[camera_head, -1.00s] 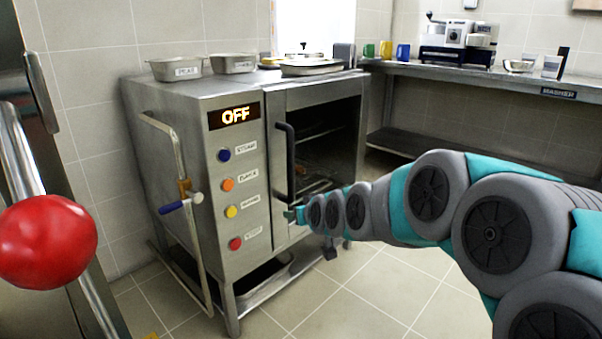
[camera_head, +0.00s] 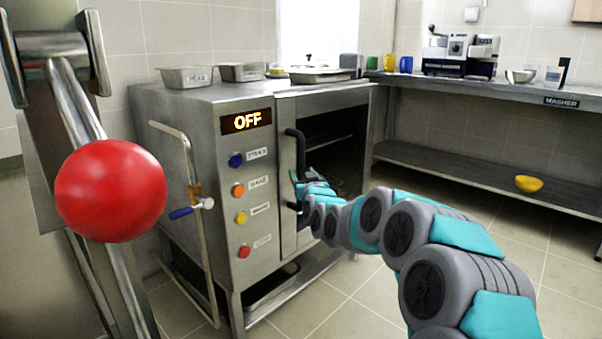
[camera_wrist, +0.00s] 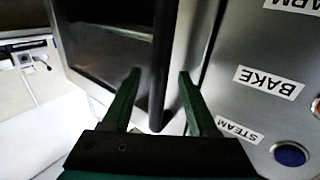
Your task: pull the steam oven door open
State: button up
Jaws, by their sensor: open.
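The steel steam oven (camera_head: 200,120) stands left of centre in the head view, its display reading OFF. Its door (camera_head: 287,225) has a dark window and looks closed. The black vertical door handle (camera_head: 294,150) is near the door's left edge. My gripper (camera_head: 299,190) is at the handle's lower part in the head view, partly hidden by my arm. In the wrist view my gripper (camera_wrist: 160,74) is open, with one green finger on each side of the dark handle (camera_wrist: 163,50). I cannot tell whether the fingers touch it.
A red ball-ended lever (camera_head: 110,190) stands close at the left. A bent pipe with a blue-handled valve (camera_head: 183,212) runs along the oven's left side. Metal trays (camera_head: 187,78) sit on top. A steel bench (camera_head: 480,92) and a yellow bowl (camera_head: 529,184) are at the right.

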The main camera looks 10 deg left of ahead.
jog(key=shift+x, duration=1.35)
grip_shut()
dwell(0.6)
